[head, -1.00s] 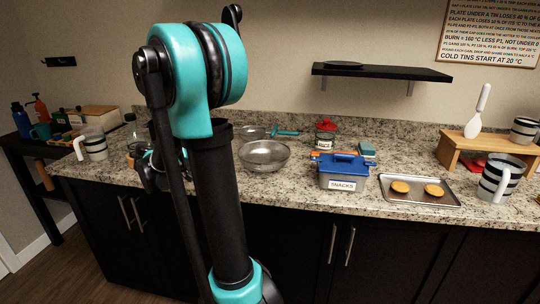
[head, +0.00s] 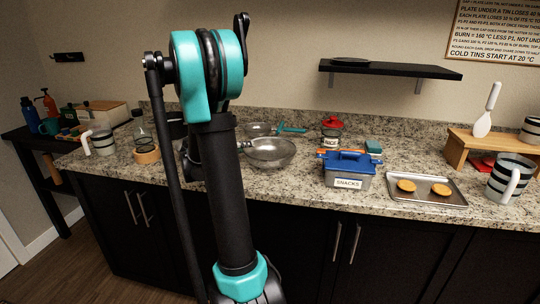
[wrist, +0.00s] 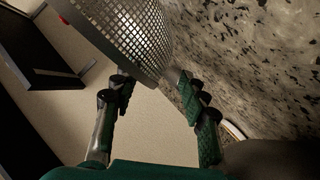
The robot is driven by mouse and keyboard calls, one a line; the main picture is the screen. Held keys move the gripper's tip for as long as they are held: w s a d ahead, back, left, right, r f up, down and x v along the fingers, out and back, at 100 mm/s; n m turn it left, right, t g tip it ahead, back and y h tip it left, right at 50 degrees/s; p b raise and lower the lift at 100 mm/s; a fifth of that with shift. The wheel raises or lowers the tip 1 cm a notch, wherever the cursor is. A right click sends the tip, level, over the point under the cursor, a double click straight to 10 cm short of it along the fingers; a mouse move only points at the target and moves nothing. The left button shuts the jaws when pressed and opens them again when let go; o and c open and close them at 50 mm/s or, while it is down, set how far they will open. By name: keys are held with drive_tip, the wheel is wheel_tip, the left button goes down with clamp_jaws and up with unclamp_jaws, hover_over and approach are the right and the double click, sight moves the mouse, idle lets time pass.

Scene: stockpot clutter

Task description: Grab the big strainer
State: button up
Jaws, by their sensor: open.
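The big strainer (head: 270,153) is a silver mesh bowl on the granite counter, just right of my arm in the head view. In the wrist view its mesh bowl (wrist: 130,35) fills the upper middle, just beyond my fingertips. My gripper (wrist: 157,84) is open, with one finger on each side of the strainer's near edge; I cannot tell whether either finger touches it. A light stub beside the right finger may be part of the strainer. In the head view my arm mostly hides the gripper. A smaller strainer (head: 258,129) with a teal handle (head: 291,130) lies behind.
A blue-lidded snacks box (head: 347,170) stands right of the big strainer, with a red-lidded jar (head: 331,130) behind it. A metal tray (head: 455,198) is farther right. A striped mug (head: 103,143) and a tan-based item (head: 146,155) stand left. A shelf (head: 385,69) hangs above.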

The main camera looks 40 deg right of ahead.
drive_tip(key=x, duration=0.4)
drive_tip(key=shift+d+f, duration=0.15)
drive_tip(key=shift+d, duration=0.15)
drive_tip(key=shift+c, duration=0.2)
clamp_jaws()
